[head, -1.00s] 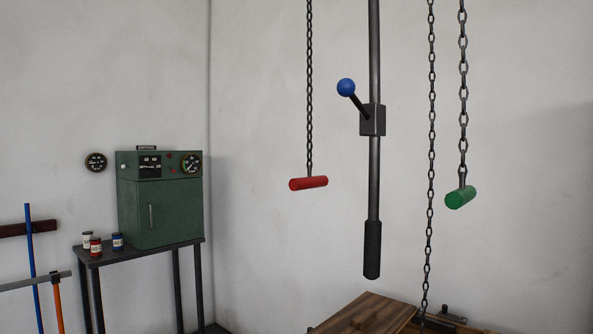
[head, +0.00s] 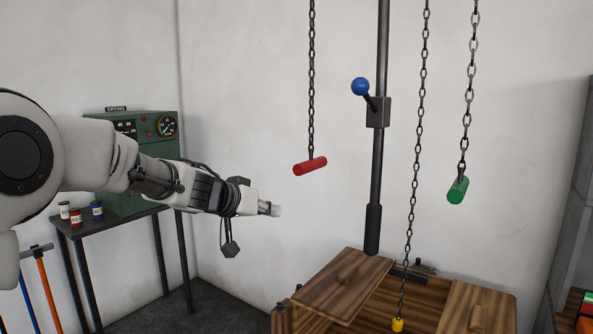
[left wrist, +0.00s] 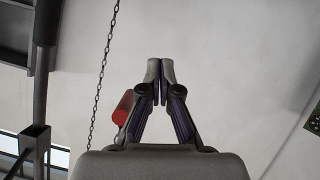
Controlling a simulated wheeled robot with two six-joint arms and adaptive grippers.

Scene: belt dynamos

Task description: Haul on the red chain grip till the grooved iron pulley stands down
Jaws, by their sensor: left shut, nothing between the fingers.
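The red chain grip (head: 310,166) is a short red bar hanging from a dark chain (head: 311,70) in the head view. It also shows in the left wrist view (left wrist: 123,107), beside my fingers on the left. My left gripper (head: 275,209) is shut and empty, below and to the left of the red grip, apart from it in the head view. Its closed fingertips also show in the left wrist view (left wrist: 160,72). My right gripper is in neither view. I cannot make out the grooved iron pulley in these frames.
A green grip (head: 458,190) hangs on another chain at the right. A dark pole (head: 378,150) with a blue-knobbed lever (head: 361,87) stands between. A yellow-ended chain (head: 398,325) hangs by the wooden crate (head: 345,285). A green cabinet (head: 150,160) stands at the left.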

